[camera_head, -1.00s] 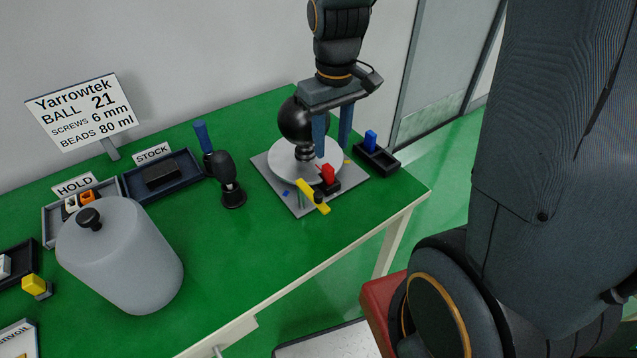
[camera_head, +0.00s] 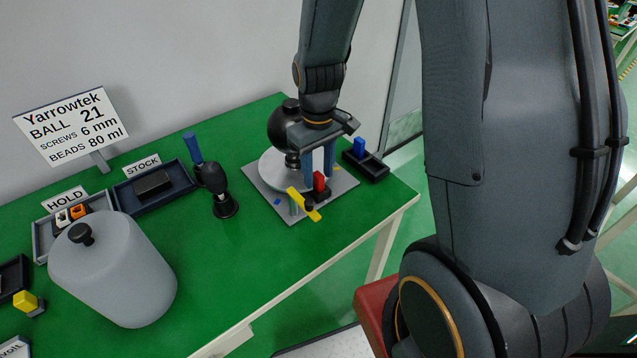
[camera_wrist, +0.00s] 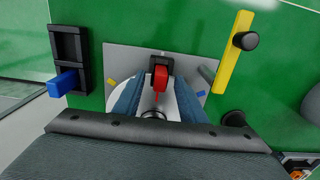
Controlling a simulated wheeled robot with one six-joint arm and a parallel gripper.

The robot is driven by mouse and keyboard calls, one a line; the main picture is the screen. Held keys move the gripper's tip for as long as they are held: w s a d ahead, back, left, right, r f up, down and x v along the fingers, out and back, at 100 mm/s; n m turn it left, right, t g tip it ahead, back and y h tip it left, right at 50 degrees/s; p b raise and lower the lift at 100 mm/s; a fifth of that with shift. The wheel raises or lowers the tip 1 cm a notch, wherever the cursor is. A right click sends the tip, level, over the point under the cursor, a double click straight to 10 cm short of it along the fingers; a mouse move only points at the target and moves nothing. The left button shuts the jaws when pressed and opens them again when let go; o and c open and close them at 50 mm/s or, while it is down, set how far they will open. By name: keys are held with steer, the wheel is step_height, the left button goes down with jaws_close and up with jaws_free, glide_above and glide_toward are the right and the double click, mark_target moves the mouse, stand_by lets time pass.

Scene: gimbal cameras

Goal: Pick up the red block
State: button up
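The red block (camera_head: 319,181) sits in a small black holder at the front of the round white plate (camera_head: 268,172). In the wrist view the red block (camera_wrist: 160,78) lies between the tips of my two blue fingers, with the black holder (camera_wrist: 162,62) just beyond it. My gripper (camera_head: 318,175) points down over the plate. It is open in the wrist view (camera_wrist: 160,88), with a visible gap on each side of the block. I cannot tell whether the fingertips are low enough to flank it fully.
A dark ball (camera_head: 284,128) stands behind. A black tray (camera_head: 375,170) with a blue block is to the right.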

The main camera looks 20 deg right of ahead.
jaws_close()
steer(key=shift+r, duration=0.1)
